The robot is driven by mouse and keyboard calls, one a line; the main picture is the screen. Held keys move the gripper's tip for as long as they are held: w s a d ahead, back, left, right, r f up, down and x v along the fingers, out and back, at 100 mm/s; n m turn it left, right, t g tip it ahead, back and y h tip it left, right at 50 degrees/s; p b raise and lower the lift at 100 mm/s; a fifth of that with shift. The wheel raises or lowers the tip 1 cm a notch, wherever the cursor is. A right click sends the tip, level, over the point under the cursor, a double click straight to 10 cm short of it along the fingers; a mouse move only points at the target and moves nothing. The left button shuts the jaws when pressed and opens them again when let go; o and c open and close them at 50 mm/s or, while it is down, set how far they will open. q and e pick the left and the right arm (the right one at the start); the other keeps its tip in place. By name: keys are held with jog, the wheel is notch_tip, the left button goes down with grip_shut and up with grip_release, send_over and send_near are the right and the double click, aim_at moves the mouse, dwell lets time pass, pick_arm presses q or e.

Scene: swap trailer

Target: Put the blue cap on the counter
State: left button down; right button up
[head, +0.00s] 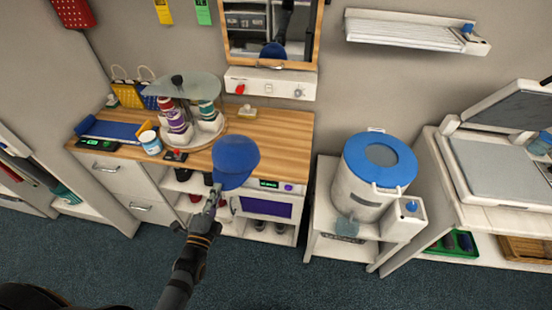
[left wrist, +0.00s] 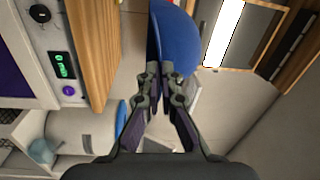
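The blue cap (head: 236,160) is held up in front of the counter's front edge in the head view, overlapping the wooden counter (head: 278,130). My left gripper (head: 215,192) is shut on the cap at its brim. In the left wrist view the cap (left wrist: 178,35) is at the top, with the fingertips (left wrist: 163,82) closed together on its lower edge. The counter's wooden edge (left wrist: 92,50) lies to the left of the cap in that view. My right gripper is not in view.
The counter's right part is clear. A mirror (head: 270,30) hangs above. A white drum with a blue lid (head: 375,170) stands to the right.

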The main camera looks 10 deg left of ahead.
aim_at(240, 181)
pick_arm(q)
jog(key=w+d+f+b, duration=0.6)
jog(key=w+f+b, duration=0.3)
jog(key=w+b, duration=0.1)
jog(key=shift+w, duration=0.75)
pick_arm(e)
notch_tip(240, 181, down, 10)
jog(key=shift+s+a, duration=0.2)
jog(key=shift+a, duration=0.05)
pick_arm(q)
jog(key=f+b, duration=0.2)
jog(key=f, duration=0.1)
jog(key=f+b, duration=0.1)
jog(key=b, duration=0.1)
jog(key=shift+w+d+f, duration=0.2)
jog(key=shift+w, duration=0.1)
jog(key=c, duration=1.5)
grip_release()
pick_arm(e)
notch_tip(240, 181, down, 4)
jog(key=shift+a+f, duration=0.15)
